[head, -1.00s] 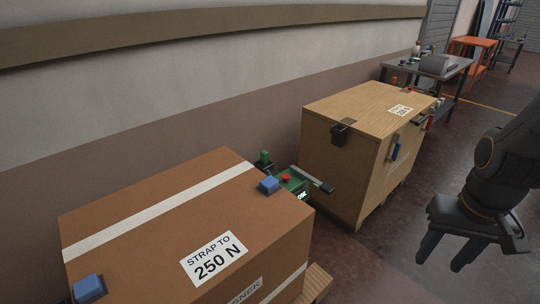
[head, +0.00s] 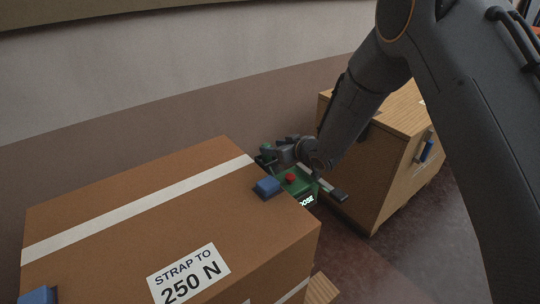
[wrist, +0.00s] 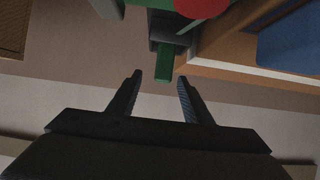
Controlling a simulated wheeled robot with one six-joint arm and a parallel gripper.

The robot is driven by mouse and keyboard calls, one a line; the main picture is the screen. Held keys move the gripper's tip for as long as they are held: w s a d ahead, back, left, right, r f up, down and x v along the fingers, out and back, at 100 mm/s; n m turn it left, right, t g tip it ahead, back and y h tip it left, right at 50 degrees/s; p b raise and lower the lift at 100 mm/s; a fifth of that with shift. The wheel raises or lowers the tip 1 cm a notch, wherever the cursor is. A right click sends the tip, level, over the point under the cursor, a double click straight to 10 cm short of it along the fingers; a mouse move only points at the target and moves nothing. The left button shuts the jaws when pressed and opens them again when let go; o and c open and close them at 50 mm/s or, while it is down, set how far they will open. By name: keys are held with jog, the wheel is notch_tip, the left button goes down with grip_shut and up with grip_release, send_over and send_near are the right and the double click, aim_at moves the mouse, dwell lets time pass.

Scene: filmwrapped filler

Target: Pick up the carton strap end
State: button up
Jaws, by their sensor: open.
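The brown carton (head: 120,215) carries a white strap (head: 140,210) across its top and a label (head: 190,277) reading "STRAP TO 250 N". A green tool with a red button (head: 290,178) sits at its far right edge; its display shows "OOSE", partly covered. A green tab (wrist: 163,65), which looks like the strap end, sticks out of a dark slot in the tool. My gripper (wrist: 160,79) is open, with the tab's tip between its fingertips in the picture. I cannot tell whether they touch. In the head view my gripper (head: 268,156) is beside the tool, partly hidden by my wrist.
Blue corner blocks (head: 267,187) sit on the carton's edges. A wooden crate (head: 372,170) stands behind my arm at the right. A lever with a dark grip (head: 338,194) extends from the tool towards the crate. The wall runs close behind.

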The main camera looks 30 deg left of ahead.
jog(key=shift+s+p+x, duration=0.15)
jog(key=shift+p+x, duration=0.15)
jog(key=shift+x, duration=1.75)
jog(key=shift+s+p+x, duration=0.1)
jog(key=shift+p+x, duration=0.2)
jog(key=shift+x, duration=1.7)
jog(key=shift+a, duration=0.1)
grip_shut()
